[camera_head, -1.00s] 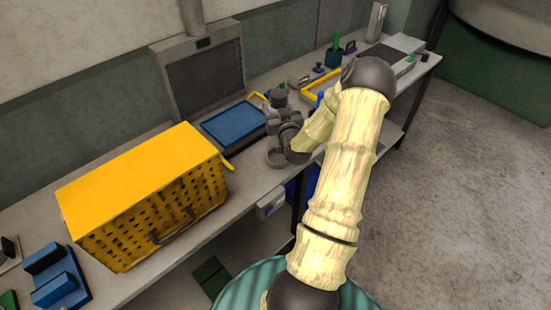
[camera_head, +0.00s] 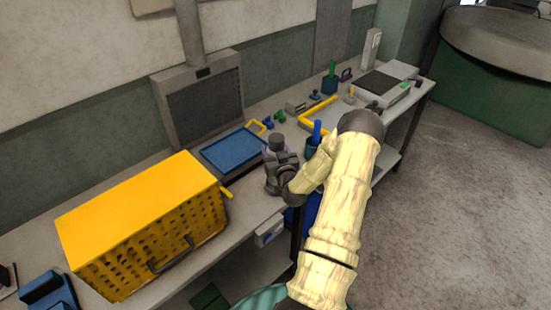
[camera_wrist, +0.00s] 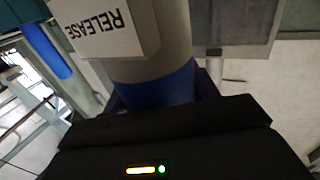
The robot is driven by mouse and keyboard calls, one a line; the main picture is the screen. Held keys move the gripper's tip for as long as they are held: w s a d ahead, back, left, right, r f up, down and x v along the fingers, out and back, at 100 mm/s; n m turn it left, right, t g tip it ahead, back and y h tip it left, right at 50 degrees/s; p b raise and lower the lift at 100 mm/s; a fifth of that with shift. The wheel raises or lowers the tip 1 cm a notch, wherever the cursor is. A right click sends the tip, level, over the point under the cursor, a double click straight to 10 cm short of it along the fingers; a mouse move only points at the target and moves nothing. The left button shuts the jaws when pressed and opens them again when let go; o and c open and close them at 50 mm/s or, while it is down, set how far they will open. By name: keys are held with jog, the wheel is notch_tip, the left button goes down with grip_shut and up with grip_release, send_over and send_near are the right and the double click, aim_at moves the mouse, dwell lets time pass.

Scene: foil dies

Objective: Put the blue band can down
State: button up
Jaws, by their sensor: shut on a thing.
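The blue band can (camera_wrist: 160,72) fills the middle of the wrist view, a grey cylinder with a blue band and a white label reading "RELEASE". My gripper (camera_wrist: 160,100) is shut on it around the blue band. In the head view my gripper (camera_head: 279,172) is over the front part of the bench (camera_head: 243,212), just right of the blue tray. The dark cap of the can (camera_head: 276,142) shows above the gripper. The can's base is hidden, so I cannot tell whether it touches the bench.
A yellow perforated crate (camera_head: 145,225) stands left on the bench. A blue tray (camera_head: 235,150) lies before a grey upright panel (camera_head: 200,98). A cup with a blue marker (camera_head: 316,132) is close to the right of my gripper. Small items stand further right.

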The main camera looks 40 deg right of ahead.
jog(key=shift+f, duration=0.1)
jog(key=shift+f+p, duration=0.55)
jog(key=shift+f, duration=1.4)
jog(key=shift+f, duration=0.15)
jog(key=o, duration=1.7)
jog(key=shift+o, duration=0.2)
jog(key=b+v, duration=0.4)
jog(key=v, duration=0.8)
